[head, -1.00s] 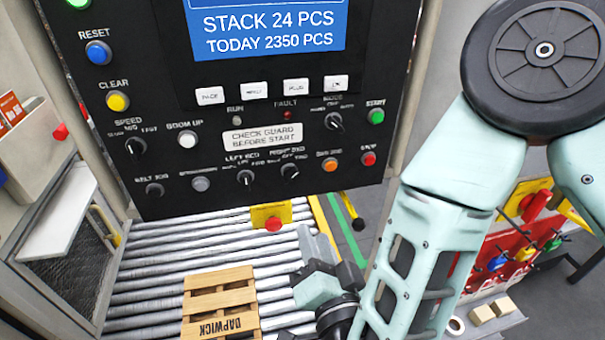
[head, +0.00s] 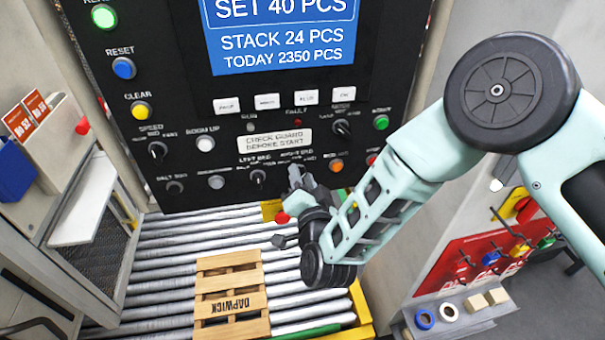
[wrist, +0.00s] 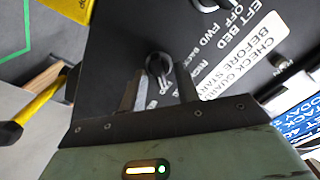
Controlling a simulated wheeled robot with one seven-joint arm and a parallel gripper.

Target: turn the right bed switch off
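The right bed switch (wrist: 158,66) is a dark round knob on the black panel, in the wrist view. My gripper (wrist: 160,72) is open, with one finger on each side of this knob. I cannot tell whether the fingers touch it. In the head view my gripper (head: 298,180) is in front of the panel's lower edge and hides the right bed switch. Its printed label is partly covered, and its pointer setting is unclear. The left bed switch (head: 258,177) is just left of my gripper, and also at the top edge of the wrist view (wrist: 206,4).
The panel carries other knobs and buttons close by, including an orange button (head: 336,165) and a green start button (head: 381,122) to the right. Below are conveyor rollers (head: 180,255) with a wooden pallet (head: 232,290). A yellow box with a red button (head: 282,218) sits below my gripper.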

